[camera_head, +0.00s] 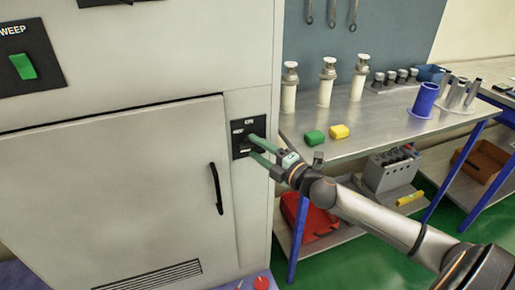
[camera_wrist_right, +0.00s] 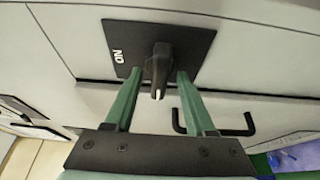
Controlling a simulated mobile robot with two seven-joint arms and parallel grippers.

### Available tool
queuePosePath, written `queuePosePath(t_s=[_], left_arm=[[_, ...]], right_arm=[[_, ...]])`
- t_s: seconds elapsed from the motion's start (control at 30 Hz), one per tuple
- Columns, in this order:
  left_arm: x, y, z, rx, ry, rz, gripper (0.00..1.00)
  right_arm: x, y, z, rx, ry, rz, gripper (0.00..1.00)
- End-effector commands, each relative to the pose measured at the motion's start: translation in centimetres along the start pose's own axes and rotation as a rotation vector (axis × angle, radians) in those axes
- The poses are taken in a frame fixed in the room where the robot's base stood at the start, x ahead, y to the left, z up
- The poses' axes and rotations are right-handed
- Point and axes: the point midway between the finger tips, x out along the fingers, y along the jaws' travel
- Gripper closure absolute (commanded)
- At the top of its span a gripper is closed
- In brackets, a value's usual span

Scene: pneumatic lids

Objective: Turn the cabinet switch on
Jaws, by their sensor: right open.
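The cabinet (camera_head: 110,150) is a large pale grey box filling the left of the head view. Its switch is a black rotary knob (camera_wrist_right: 158,66) on a black plate (camera_head: 240,128) marked ON, right of the cabinet door; the plate also shows in the right wrist view (camera_wrist_right: 193,38). My right gripper (camera_head: 252,144) is open, its two green fingers pointing at the plate. In the right wrist view the fingers (camera_wrist_right: 156,84) stand on either side of the knob, with gaps showing. Contact with the plate cannot be told. My left gripper is not in view.
A black door handle (camera_head: 216,188) sits left of and below the switch.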

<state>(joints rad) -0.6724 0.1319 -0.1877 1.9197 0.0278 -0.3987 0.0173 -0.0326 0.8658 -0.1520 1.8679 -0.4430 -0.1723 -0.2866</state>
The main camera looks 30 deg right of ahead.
Motion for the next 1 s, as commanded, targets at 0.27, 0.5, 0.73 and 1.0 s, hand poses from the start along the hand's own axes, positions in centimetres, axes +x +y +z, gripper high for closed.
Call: queuePosePath(t_s=[0.27, 0.5, 0.73, 1.0], left_arm=[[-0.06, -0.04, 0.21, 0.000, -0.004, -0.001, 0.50], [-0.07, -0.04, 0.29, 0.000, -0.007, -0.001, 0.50], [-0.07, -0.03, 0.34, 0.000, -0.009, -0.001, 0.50], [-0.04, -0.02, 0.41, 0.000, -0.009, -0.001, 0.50]], right_arm=[[0.20, -0.01, 0.03, 0.000, -0.001, 0.000, 0.45], [0.18, 0.00, 0.01, 0.001, 0.000, 0.000, 0.65], [0.18, 0.00, 0.01, 0.001, 0.000, 0.000, 0.91], [0.17, -0.04, -0.01, 0.005, 0.000, 0.001, 1.00]])
